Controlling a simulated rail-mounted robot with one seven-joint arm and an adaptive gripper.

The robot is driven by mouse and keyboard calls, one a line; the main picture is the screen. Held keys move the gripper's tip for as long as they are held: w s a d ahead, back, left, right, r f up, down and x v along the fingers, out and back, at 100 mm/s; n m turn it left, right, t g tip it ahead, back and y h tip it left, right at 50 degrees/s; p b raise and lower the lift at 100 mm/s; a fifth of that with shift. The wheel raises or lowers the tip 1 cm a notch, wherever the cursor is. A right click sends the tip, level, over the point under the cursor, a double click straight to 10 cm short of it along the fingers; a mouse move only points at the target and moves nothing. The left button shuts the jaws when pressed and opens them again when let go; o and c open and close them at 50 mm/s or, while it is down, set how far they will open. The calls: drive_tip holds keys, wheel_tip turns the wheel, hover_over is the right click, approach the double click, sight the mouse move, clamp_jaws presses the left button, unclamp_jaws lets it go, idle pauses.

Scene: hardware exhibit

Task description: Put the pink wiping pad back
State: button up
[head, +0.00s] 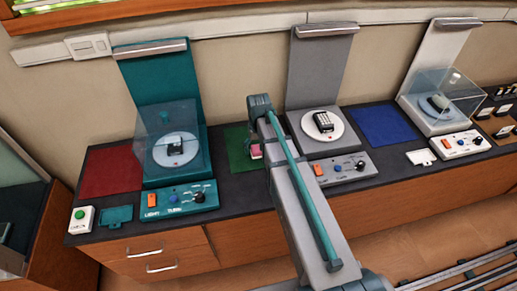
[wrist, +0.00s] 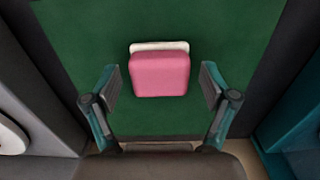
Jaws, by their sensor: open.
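The pink wiping pad (wrist: 160,75) lies on the green mat (wrist: 85,30) in the wrist view, with a whitish strip along its upper edge. In the head view a bit of the pink pad (head: 256,151) shows beside my arm, on the green mat (head: 236,140). My gripper (wrist: 159,84) is open above the mat, one finger to each side of the pad. Gaps of green show between pad and fingers. I cannot tell the height of the fingertips above the mat. In the head view my arm hides most of the gripper.
The green mat lies between a teal stand (head: 165,197) with a clear cover and a grey stand (head: 345,168) with an uncovered turntable. A red mat (head: 110,171) is at left, a blue mat (head: 384,125) at right. A covered white stand (head: 460,145) is farther right.

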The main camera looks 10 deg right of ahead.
sight(258, 148)
wheel_tip(258, 148, up, 12)
drive_tip(key=b, duration=0.3)
drive_tip(key=shift+f, duration=0.15)
idle(0.4)
